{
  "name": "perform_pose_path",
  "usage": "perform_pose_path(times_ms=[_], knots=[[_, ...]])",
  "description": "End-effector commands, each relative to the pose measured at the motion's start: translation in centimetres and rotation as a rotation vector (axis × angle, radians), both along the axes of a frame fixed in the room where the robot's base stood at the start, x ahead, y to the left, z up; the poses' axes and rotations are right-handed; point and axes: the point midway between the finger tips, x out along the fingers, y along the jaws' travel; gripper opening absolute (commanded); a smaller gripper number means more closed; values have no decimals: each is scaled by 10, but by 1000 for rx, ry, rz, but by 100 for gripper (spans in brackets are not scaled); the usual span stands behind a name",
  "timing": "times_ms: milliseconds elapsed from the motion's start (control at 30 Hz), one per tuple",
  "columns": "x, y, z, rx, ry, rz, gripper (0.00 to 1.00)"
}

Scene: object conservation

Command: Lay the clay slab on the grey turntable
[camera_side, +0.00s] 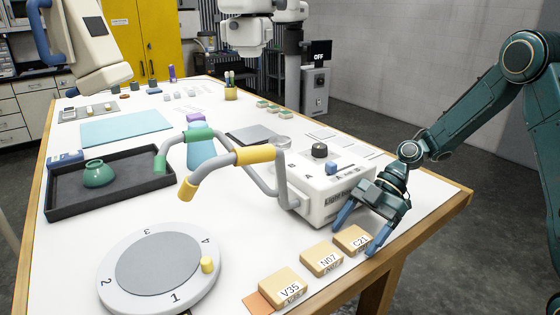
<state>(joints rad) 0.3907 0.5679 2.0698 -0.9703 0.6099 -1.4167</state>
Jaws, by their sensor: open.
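The grey turntable (155,265) lies at the front left, a round grey disc on a white ring with numbers and a yellow knob (208,265). Three beige blocks with labels stand in a row right of it: V35 (283,287), N07 (321,258) and C21 (352,238). A flat orange piece (257,303) lies beside V35. I cannot tell which of these is the clay slab. My gripper (355,239) is open at C21, one finger on each side of it. I cannot tell whether the fingers touch it.
A white box (325,190) with knobs and bent grey handles stands behind the blocks. A blue mat (125,128) lies farther back. The tabletop between turntable and blocks is clear.

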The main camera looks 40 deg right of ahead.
Motion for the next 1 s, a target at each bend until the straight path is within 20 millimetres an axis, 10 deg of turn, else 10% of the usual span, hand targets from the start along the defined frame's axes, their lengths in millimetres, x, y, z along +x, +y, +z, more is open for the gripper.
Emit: perform_pose_path(times_ms=[67, 367, 1000], knots=[[0, 0, 0, 0, 0, 0, 79], [0, 0, 0, 0, -1, 0, 23], [1, -1, 35, -1, -6, 0, 23]])
